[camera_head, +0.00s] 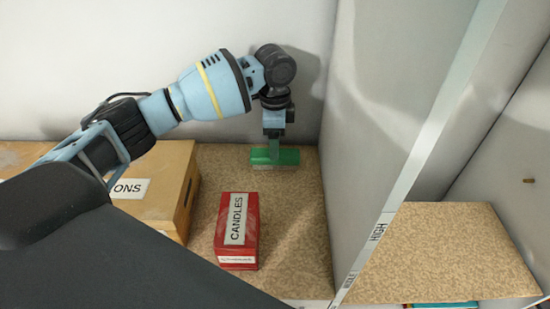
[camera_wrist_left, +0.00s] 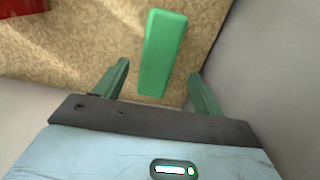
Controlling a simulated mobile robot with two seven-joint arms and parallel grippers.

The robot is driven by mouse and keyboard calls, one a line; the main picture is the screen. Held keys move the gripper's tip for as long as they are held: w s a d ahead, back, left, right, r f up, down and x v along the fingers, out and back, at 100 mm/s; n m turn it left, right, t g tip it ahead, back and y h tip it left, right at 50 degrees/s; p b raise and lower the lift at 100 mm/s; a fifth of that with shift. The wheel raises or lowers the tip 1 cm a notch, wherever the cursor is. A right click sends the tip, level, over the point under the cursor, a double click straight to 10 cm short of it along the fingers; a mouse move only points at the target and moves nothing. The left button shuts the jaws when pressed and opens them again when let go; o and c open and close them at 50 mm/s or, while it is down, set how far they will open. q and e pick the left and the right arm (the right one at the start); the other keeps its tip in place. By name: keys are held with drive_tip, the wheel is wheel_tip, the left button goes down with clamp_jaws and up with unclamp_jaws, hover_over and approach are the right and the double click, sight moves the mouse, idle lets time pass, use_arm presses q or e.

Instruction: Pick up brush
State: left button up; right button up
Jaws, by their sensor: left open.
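The brush appears as a smooth green block (camera_wrist_left: 163,52) lying on the speckled shelf board; no bristles show. In the head view this green block (camera_head: 289,156) is near the back wall, partly hidden by my left gripper (camera_head: 273,150) coming down over it. In the left wrist view my left gripper (camera_wrist_left: 157,82) is open. One finger is on each side of the block's near end, with a gap on both sides. Whether the fingertips reach down to the block's height is hard to tell. My right gripper is not in view.
A red box labelled CANDLES (camera_head: 237,232) stands in front of the green block. A wooden box (camera_head: 160,190) with a partly hidden label ending in ONS is at the left. A tall grey divider panel (camera_head: 375,120) rises close to the right. Bare board lies between.

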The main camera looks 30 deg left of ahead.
sight(289, 159)
use_arm(q)
wheel_tip(289, 159, down, 5)
drive_tip(key=shift+s+d+f, duration=0.1)
drive_tip(key=shift+s, duration=0.05)
drive_tip(key=c, duration=1.1)
